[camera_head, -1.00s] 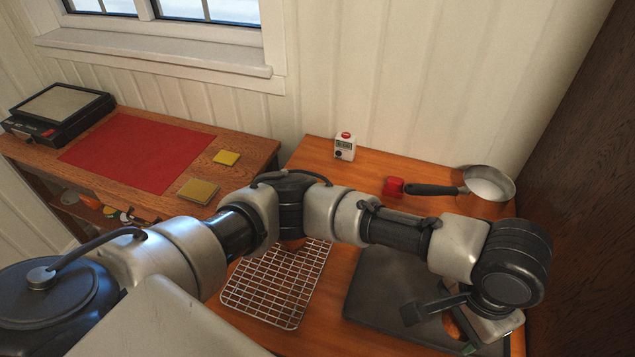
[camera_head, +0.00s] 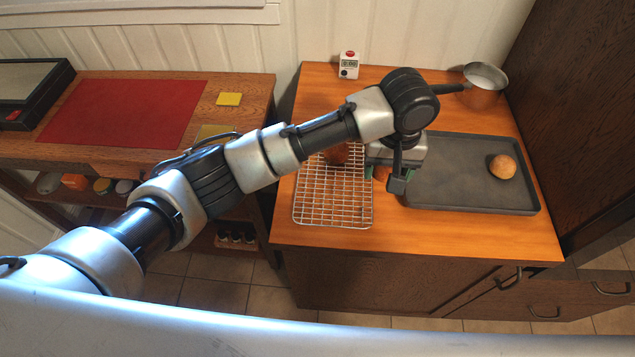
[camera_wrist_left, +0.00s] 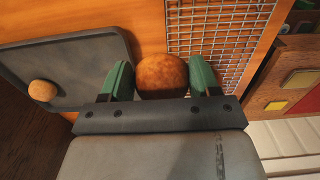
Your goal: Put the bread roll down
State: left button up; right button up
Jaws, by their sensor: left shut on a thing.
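My left gripper (camera_head: 384,175) is shut on a brown bread roll (camera_wrist_left: 162,76), which sits between its two green fingers in the left wrist view. In the head view the gripper mostly hides this roll; it is over the strip between the wire rack (camera_head: 333,215) and the dark baking tray (camera_head: 455,170). How high the roll is above the table I cannot tell. A second roll (camera_head: 502,166) lies on the right of the tray. A brown rounded thing (camera_head: 337,155) shows at the rack's far part, partly behind my arm. My right gripper is not in view.
A saucepan (camera_head: 482,88) and a white timer (camera_head: 348,66) stand at the table's back. A side table on the left holds a red mat (camera_head: 125,112) and a yellow square (camera_head: 229,99). Much of the rack's near part is bare. A dark cabinet stands at right.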

pick_arm(q)
jog(key=p, duration=0.2)
send_near(334, 199)
jog(key=d, duration=0.1)
jog(key=d+f, duration=0.1)
jog(key=d, duration=0.1)
jog(key=a+f, duration=0.2)
jog(key=a, duration=0.1)
jog(key=shift+f+p, duration=0.25)
jog(key=shift+p, duration=0.1)
notch_tip(334, 199, down, 3)
jog(key=shift+f+p, duration=0.15)
jog(key=shift+p, duration=0.3)
jog(key=shift+f, duration=0.2)
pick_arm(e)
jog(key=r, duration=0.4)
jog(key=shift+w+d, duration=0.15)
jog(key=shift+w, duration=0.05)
pick_arm(q)
jog(key=o, duration=0.9)
jog(key=shift+f, duration=0.1)
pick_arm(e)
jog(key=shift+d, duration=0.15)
